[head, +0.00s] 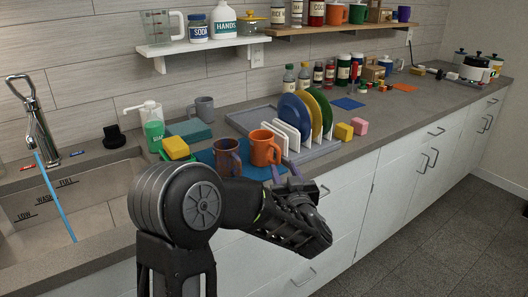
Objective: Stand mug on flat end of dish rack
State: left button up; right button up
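An orange mug (264,148) stands upright on a blue mat (204,158) at the front of the counter. A brown-purple mug (227,155) stands just left of it, partly hidden by my arm. A grey mug (204,109) stands farther back. The grey dish rack (322,151) is behind and right of the orange mug and holds upright blue, green and yellow plates between white dividers. Its flat end (250,117) at the back left looks bare. My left gripper (287,172) is at the counter's front edge, below the rack, its fingertips apart and empty. My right gripper is out of view.
Yellow and pink blocks (360,127) lie right of the rack. Shelves (200,46) hang above.

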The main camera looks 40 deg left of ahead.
aim_at(279, 155)
pick_arm(q)
jog(key=shift+x, duration=1.25)
jog(key=shift+w, duration=0.1)
jog(key=p+x, duration=0.1)
jog(key=x, duration=0.4)
jog(key=shift+w, duration=0.2)
jog(key=shift+d, duration=0.1)
jog(key=shift+c, duration=0.2)
grip_shut()
jog(key=shift+r, duration=0.1)
dwell(0.4)
